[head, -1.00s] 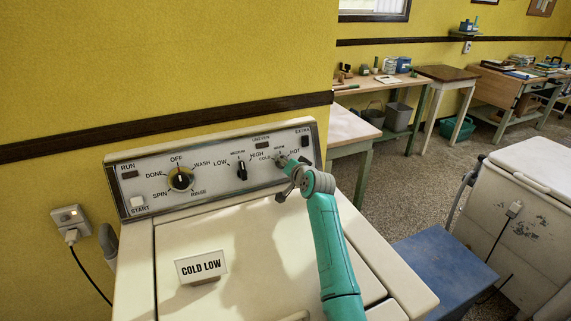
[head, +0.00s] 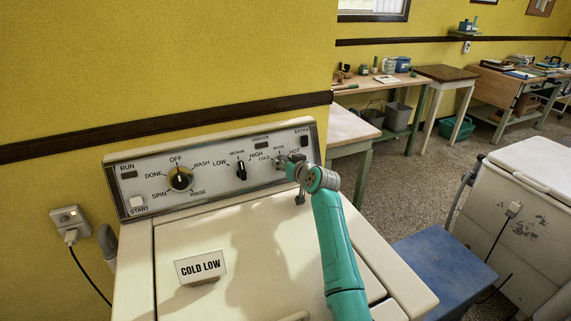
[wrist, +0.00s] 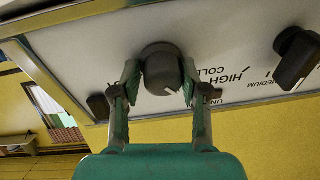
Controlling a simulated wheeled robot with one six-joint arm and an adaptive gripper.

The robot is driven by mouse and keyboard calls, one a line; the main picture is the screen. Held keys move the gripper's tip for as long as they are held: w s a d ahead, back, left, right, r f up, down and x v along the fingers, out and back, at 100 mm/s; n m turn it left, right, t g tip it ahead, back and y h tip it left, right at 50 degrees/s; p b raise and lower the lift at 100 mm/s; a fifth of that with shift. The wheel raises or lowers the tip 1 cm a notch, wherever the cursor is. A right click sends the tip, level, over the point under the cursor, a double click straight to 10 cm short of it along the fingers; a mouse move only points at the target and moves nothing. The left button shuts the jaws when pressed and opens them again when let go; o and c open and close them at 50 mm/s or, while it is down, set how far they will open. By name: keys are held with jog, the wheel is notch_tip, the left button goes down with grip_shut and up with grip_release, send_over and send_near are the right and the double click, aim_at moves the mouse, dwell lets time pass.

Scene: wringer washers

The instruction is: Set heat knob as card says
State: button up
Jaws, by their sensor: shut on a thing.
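The white card (head: 201,267) on the washer lid reads COLD LOW. The heat knob (wrist: 164,68), with COLD, WARM and HOT around it, is at the right of the control panel. In the wrist view it is a dark round knob with a short white mark pointing to the lower right, towards the COLD side. My gripper (wrist: 160,78) is shut on it, one finger on each side; in the head view my gripper (head: 286,163) mostly hides the knob. The LOW/MEDIUM/HIGH knob (head: 241,171) stands left of it, pointing about straight up.
The large cycle dial (head: 180,179) and START button (head: 137,201) are further left on the panel. A dark EXTRA switch (head: 304,140) sits just right of my gripper. A blue box (head: 437,262) and another white washer (head: 525,215) stand to the right.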

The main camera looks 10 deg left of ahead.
aim_at(283, 159)
jog(key=shift+s+a+r+n, duration=0.1)
jog(key=shift+a+r+n, duration=0.1)
jog(key=shift+n, duration=0.9)
jog(key=shift+a+r+n, duration=0.1)
jog(key=shift+a+n, duration=0.1)
jog(key=shift+n, duration=0.9)
jog(key=shift+f+g, duration=0.15)
jog(key=shift+g, duration=0.15)
jog(key=o, duration=1)
jog(key=shift+a+f, duration=0.1)
jog(key=shift+d, duration=0.2)
jog(key=shift+r, duration=0.45)
notch_tip(283, 159, up, 9)
jog(key=shift+r, duration=0.1)
